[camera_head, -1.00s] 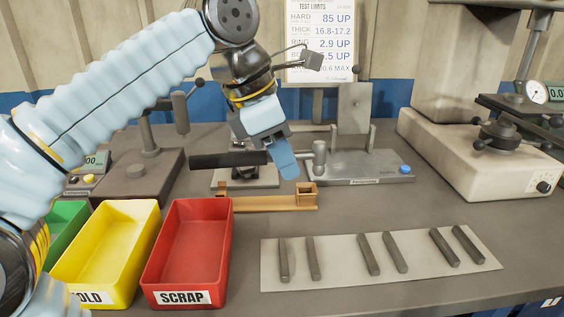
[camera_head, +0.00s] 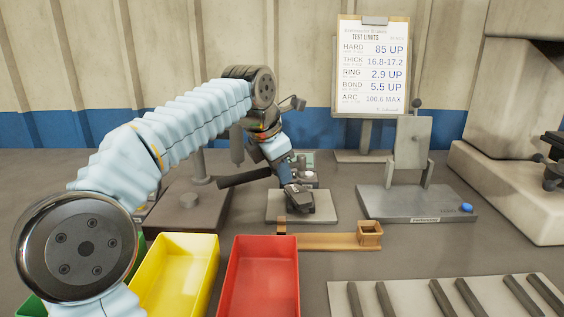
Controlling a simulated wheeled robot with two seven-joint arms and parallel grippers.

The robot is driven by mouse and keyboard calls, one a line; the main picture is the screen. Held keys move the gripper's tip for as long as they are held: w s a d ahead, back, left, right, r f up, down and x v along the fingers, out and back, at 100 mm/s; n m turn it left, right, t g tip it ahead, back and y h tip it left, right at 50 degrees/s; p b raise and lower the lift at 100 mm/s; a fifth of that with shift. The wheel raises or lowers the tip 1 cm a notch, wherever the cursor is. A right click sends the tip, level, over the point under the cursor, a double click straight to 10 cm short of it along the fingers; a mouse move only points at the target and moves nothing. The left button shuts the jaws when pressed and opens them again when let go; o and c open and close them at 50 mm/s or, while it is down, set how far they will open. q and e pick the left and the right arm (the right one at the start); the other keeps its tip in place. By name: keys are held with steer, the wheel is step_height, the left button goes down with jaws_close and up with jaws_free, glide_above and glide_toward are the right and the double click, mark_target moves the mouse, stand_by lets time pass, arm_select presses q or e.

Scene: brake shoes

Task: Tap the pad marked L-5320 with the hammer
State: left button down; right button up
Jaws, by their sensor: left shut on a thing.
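My left gripper (camera_head: 288,184) is shut on a hammer (camera_head: 242,178). The black handle sticks out to the left of the gripper. A dark grey part, probably the hammer head, shows low at the right of the fingers, over a pale square plate (camera_head: 276,211). I cannot tell if it touches anything there. The gripper and hammer hide the middle of the plate, so a pad on it cannot be made out clearly. The marking L-5320 is not readable anywhere. My right gripper is not in view.
A wooden holder (camera_head: 330,242) lies just in front of the plate. A grey fixture (camera_head: 415,203) stands to its right. Yellow (camera_head: 176,270) and red (camera_head: 262,275) bins stand in front. Several dark bars lie on a pale sheet (camera_head: 397,298) at the lower right.

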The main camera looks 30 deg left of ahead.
arm_select(q)
steer(key=shift+f, duration=0.5)
step_height(320, 180, down, 4)
steer(key=b, duration=0.2)
steer(key=shift+r+b, duration=0.25)
steer(key=shift+b, duration=0.15)
step_height(320, 180, up, 5)
steer(key=p, duration=0.4)
steer(key=shift+f+p, duration=0.1)
steer(key=shift+p, duration=0.2)
steer(key=shift+d+r+b, duration=0.1)
steer(key=shift+r+b, duration=0.45)
steer(key=shift+r, duration=0.35)
